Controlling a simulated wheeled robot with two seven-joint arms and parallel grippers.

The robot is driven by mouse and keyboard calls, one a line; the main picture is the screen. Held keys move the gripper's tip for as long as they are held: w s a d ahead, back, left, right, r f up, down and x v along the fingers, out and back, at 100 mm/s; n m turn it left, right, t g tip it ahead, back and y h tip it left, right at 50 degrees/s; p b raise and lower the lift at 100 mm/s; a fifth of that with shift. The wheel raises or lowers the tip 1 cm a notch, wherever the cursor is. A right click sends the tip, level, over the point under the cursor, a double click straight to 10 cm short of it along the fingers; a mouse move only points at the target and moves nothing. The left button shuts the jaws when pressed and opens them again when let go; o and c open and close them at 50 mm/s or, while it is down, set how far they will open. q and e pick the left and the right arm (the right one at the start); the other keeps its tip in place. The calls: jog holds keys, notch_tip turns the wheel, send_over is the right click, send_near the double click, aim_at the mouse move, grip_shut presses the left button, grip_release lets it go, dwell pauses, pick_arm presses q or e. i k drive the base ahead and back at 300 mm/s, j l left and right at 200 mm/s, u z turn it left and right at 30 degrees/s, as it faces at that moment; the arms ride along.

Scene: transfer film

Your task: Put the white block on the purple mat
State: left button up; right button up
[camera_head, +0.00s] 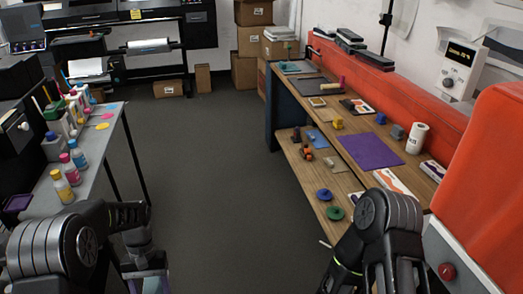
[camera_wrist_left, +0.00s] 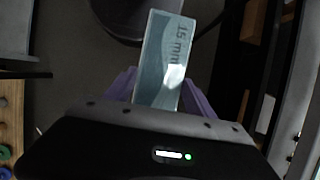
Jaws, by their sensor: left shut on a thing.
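My left gripper (camera_wrist_left: 158,92) has purple fingers and is shut on a pale block (camera_wrist_left: 165,60) with a teal face marked "15 mm". I cannot tell whether this is the white block. In the head view my left gripper (camera_head: 152,284) is at the bottom edge, over the floor between the two benches, and its load is not clear there. The purple mat (camera_head: 370,151) lies flat and bare on the right wooden bench, far from my left gripper. My right arm is at the lower right in front of that bench; its fingers cannot be made out.
A grey table (camera_head: 100,160) with several bottles stands at left. The floor between (camera_head: 205,170) is clear.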

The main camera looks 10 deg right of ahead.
aim_at(370, 149)
jog(key=i+j+z, duration=0.15)
jog(key=i+z, duration=0.35)
jog(key=i+j+z, duration=0.3)
jog(key=i+z, duration=0.15)
jog(key=i+j+z, duration=0.25)
jog(key=z, duration=0.25)
jog(key=i+j+z, duration=0.2)
jog(key=j+z, duration=0.15)
jog(key=z, duration=0.15)
jog(key=i+j+z, duration=0.1)
jog(key=j+z, duration=0.25)
jog(key=z, duration=0.15)
jog(key=j+z, duration=0.45)
jog(key=i, duration=0.05)
